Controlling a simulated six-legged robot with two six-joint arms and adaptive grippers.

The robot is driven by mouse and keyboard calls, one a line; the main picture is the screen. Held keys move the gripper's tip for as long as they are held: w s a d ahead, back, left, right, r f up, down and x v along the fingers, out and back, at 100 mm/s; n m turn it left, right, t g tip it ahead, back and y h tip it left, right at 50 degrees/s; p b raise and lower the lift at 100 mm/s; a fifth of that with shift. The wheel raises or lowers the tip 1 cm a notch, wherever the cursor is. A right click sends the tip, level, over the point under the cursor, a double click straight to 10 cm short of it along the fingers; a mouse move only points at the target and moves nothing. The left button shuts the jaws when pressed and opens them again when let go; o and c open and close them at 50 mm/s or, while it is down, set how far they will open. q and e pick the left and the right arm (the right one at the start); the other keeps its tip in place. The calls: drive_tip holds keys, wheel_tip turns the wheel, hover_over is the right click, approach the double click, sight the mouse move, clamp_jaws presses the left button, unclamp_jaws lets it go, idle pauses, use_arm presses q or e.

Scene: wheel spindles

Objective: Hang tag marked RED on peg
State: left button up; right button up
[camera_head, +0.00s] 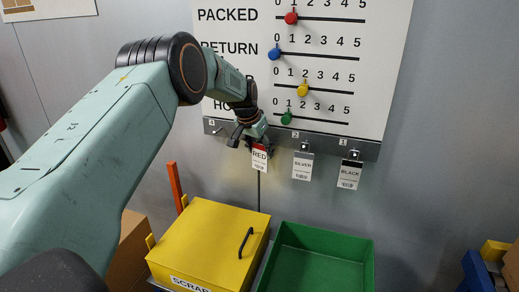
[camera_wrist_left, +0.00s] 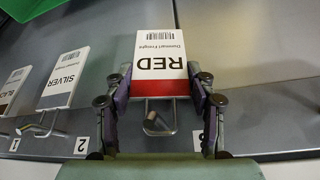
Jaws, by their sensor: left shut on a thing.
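The tag marked RED (camera_head: 260,158) is white with a red band at its top. It hangs just below the grey rail (camera_head: 365,149) in the head view. My left gripper (camera_wrist_left: 160,82) is shut on the RED tag, with a finger on each side of its red band. In the left wrist view a metal peg (camera_wrist_left: 157,125) sticks out between my fingers, right at the tag's red edge. I cannot tell whether the tag is around this peg or only in front of it. My right gripper is not in view.
The SILVER tag (camera_head: 302,166) and BLACK tag (camera_head: 350,174) hang on pegs to the right, by labels 2 and 1. The peg by label 4 (camera_head: 212,122) looks bare. A yellow SCRAP box (camera_head: 205,235) and a green bin (camera_head: 322,236) stand below. A slider board (camera_head: 385,60) is above.

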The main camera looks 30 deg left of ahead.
use_arm(q)
drive_tip(key=o, duration=1)
drive_tip(key=v, duration=1.2)
drive_tip(key=x, duration=1.2)
drive_tip(key=shift+r, duration=0.1)
